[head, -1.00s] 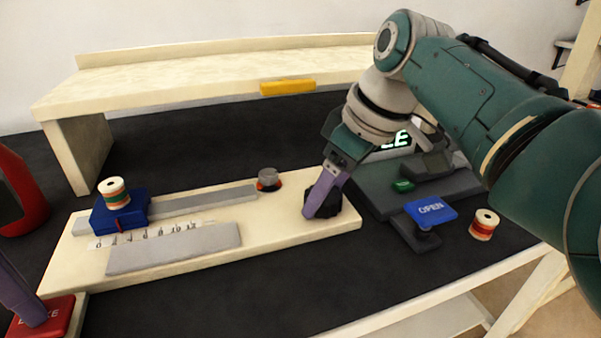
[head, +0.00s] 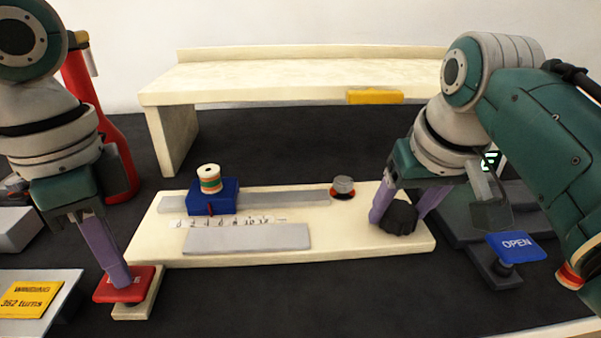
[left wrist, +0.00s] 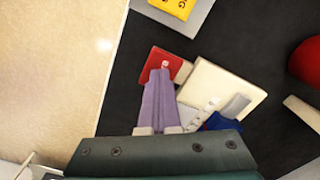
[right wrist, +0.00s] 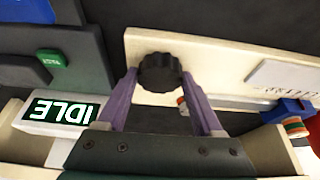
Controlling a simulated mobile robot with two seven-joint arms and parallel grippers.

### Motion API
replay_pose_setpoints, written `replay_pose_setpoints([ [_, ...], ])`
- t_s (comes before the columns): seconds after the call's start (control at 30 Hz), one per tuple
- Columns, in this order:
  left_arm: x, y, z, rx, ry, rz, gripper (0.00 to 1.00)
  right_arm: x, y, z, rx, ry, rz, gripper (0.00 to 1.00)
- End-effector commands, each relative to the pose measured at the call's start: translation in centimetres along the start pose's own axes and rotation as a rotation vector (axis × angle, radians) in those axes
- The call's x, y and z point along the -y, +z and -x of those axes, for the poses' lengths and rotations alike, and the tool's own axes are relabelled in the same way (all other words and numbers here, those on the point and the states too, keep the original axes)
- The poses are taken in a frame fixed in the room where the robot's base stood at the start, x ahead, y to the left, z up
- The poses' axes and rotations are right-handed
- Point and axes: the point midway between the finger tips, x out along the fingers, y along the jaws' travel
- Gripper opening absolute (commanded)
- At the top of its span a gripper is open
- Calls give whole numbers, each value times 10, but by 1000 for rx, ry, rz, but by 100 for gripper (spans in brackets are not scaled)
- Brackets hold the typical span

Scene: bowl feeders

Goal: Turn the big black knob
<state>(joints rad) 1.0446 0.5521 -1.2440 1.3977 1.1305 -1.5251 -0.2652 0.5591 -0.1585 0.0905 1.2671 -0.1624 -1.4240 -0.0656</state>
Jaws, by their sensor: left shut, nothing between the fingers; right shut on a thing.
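The big black knob (head: 398,218) is a scalloped dial on the right end of the cream board (head: 350,240). My right gripper (head: 402,212) is around it, and in the right wrist view its purple fingers stand on both sides of the knob (right wrist: 160,72), shut on it. My left gripper (head: 124,280) is shut and empty, with its fingertips at the red plate (head: 140,284) at the board's front left. The left wrist view also shows the closed fingers (left wrist: 160,75) at the red plate (left wrist: 150,65).
A blue slider block (head: 226,196) carries a thread spool (head: 209,178) behind a number scale. A small grey knob (head: 343,187) sits at the back. A blue OPEN plate (head: 516,246) is on the right. A yellow WINDING sign (head: 28,300) lies at left. A cream shelf (head: 290,82) spans the back.

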Motion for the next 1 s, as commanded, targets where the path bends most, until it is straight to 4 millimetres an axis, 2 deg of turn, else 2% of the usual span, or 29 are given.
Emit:
replay_pose_setpoints([
  [1.0,0,0,-1,1,-1,1,0,5,-2,-2,4,352,-848,13],
])
